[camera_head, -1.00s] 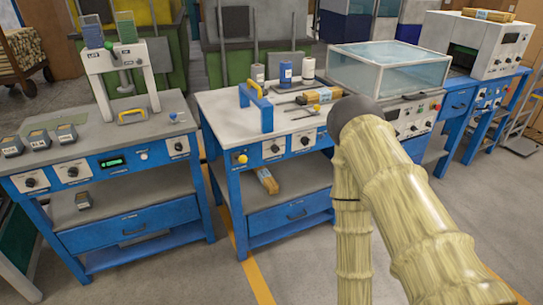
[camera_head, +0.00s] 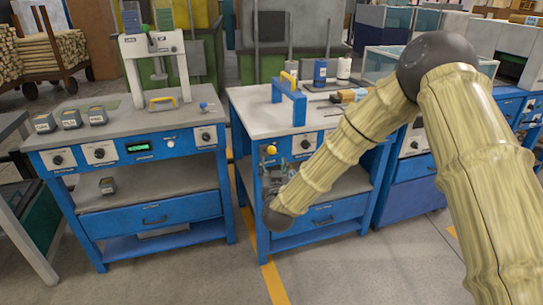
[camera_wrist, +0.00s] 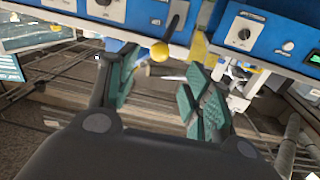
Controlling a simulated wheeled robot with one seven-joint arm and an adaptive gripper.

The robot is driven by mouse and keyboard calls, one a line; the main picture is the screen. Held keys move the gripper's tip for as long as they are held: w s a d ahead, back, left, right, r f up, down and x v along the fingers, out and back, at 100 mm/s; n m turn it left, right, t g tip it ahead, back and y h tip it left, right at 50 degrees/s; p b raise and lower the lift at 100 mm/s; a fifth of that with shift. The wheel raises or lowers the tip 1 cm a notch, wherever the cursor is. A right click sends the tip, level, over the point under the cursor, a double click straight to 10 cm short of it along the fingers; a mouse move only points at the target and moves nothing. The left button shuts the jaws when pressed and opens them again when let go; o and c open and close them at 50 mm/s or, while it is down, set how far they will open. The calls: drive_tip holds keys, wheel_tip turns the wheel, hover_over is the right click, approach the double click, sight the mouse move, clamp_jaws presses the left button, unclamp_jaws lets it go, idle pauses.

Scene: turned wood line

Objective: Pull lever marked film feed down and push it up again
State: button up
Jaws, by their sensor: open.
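A lever with a yellow ball knob (camera_head: 271,150) is on the blue front panel of the middle bench. In the wrist view its dark shaft and yellow knob (camera_wrist: 160,51) show just beyond and between my fingers. The marking by it is too small to read. My gripper (camera_wrist: 158,88) is open, with green-padded fingers on either side and nothing between them. In the head view my gripper (camera_head: 277,172) is small and partly hard to make out, just below the knob, in front of the bench. I cannot tell whether a finger touches the lever.
The middle bench (camera_head: 250,120) carries a blue frame with a yellow handle (camera_head: 288,92) and bottles. The left bench (camera_head: 80,133) holds a white press (camera_head: 155,48) and several dark boxes. My arm hides part of the middle bench's lower shelf. Floor in front is clear.

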sight(272, 153)
drive_tip(key=w, duration=1)
drive_tip(key=shift+w+a, duration=0.25)
drive_tip(key=shift+w, duration=0.05)
clamp_jaws()
